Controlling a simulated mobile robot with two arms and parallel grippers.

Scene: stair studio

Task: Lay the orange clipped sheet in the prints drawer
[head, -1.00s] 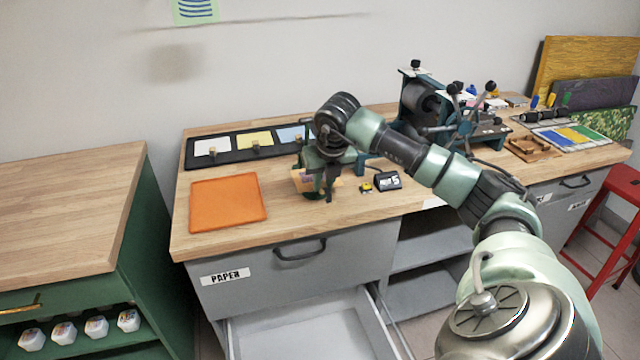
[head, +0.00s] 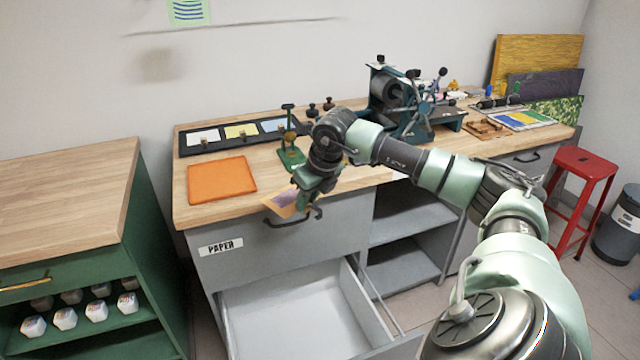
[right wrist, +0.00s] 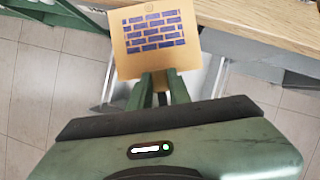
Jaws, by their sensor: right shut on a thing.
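The orange sheet (head: 284,204) carries a purple block pattern. In the right wrist view the sheet (right wrist: 155,42) sticks out beyond the fingertips, pattern facing the camera. My right gripper (head: 303,198) is shut on its near edge and holds it off the table, by the front edge and above the open drawer. The gripper (right wrist: 158,82) shows its two fingers close together on the sheet. The open drawer (head: 290,300) is grey, pulled out below the closed drawer marked PAPER, and looks empty; no label on it shows. My left gripper is out of view.
The wooden worktop (head: 205,213) holds an orange mat (head: 221,180), a black tray with coloured sheets (head: 241,144), a green stand (head: 291,155) and a press (head: 400,100). A green cabinet (head: 150,250) stands at left, a red stool (head: 585,170) at right.

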